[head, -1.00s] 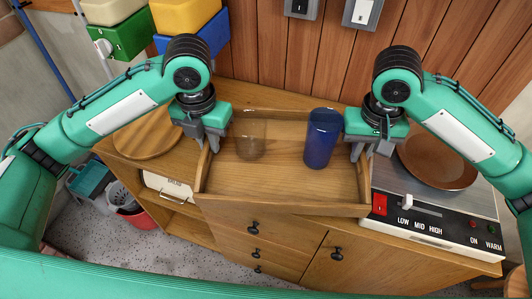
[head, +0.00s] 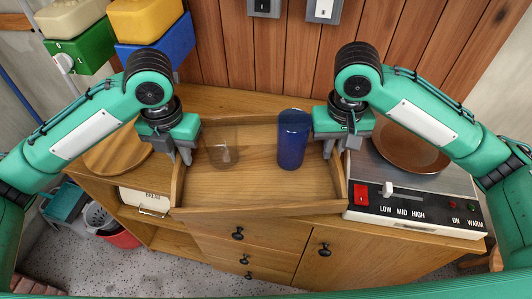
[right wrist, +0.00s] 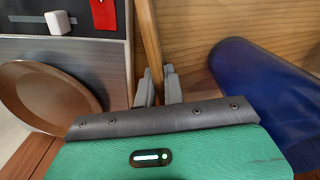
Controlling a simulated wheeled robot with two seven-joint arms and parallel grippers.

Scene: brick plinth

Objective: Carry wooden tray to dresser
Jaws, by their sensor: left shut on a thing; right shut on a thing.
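The wooden tray (head: 250,182) is a shallow box with low walls, over the top of the wooden dresser (head: 285,240). Its front wall overlaps the dresser's front edge in the head view; I cannot tell if it rests on the top. A clear glass (head: 222,152) and a blue cup (head: 293,140) stand upright in the tray. My left gripper (head: 180,157) is shut on the left wall. My right gripper (head: 335,150) is shut on the right wall; the right wrist view shows that wall (right wrist: 148,35) between its fingers (right wrist: 158,85). The blue cup also shows there (right wrist: 265,90).
A hotplate (head: 415,205) with a brown plate (head: 408,148) is close to the tray's right side. A round wooden board (head: 115,150) lies left of it. A bread bin (head: 145,200) sits below on the left. Yellow and blue boxes (head: 160,42) hang on the wall behind.

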